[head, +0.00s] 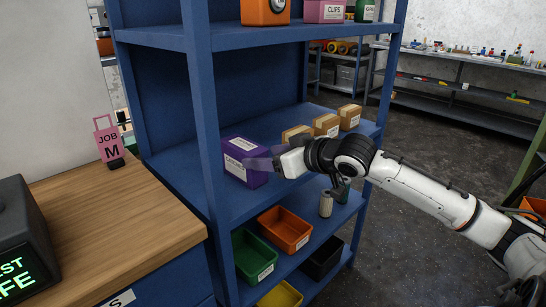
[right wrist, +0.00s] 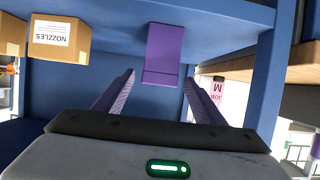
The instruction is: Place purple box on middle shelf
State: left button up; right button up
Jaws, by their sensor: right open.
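The purple box (head: 240,158) with a white label stands upright on the left part of the blue middle shelf (head: 178,168). My right gripper (head: 260,163) reaches in from the right, its fingers overlapping the box's front in the head view. In the right wrist view, which is upside down, the gripper (right wrist: 159,77) is open with empty space between its purple fingers. The box (right wrist: 165,50) is centred ahead of the fingertips and looks clear of them. My left gripper is not in view.
Several cardboard boxes (head: 326,125) stand on the right of the middle shelf. The top shelf holds an orange box (head: 262,12) and a pink box (head: 325,11). Bins, including an orange one (head: 286,229), fill the lower shelf. A blue post (head: 204,120) stands left of the purple box.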

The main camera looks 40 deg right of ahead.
jog(key=shift+v, duration=1.2)
dwell(0.9)
